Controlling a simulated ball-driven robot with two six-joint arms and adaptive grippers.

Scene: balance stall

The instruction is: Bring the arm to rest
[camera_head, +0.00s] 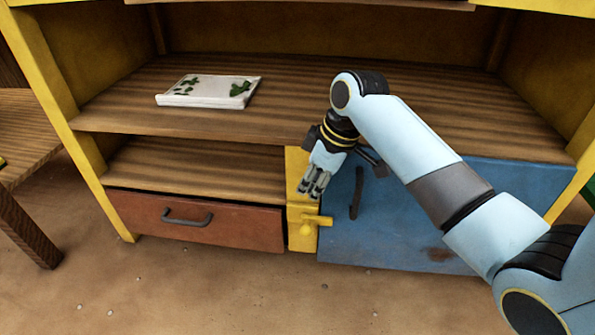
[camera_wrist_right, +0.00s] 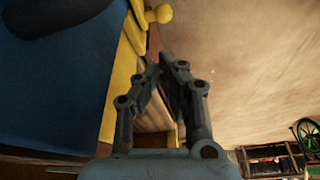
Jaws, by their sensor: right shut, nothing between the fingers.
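My right arm comes in from the right in the head view. Its gripper (camera_head: 311,189) points down in front of the yellow post between the drawer and the blue door. The gripper is shut and empty. In the right wrist view the two fingers of the right gripper (camera_wrist_right: 165,62) come together at their tips, with nothing between them. A yellow latch handle (camera_head: 318,219) sits just below the fingertips in the head view; its knob (camera_wrist_right: 160,14) shows beyond the fingertips in the wrist view. I cannot tell whether they touch. My left gripper is not in view.
The blue door (camera_head: 450,210) with a dark handle is behind the arm and looks closed. A red-brown drawer (camera_head: 240,228) is at the lower left. A white tray with green marks (camera_head: 212,90) lies on the wooden shelf (camera_head: 120,116). Open floor lies in front.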

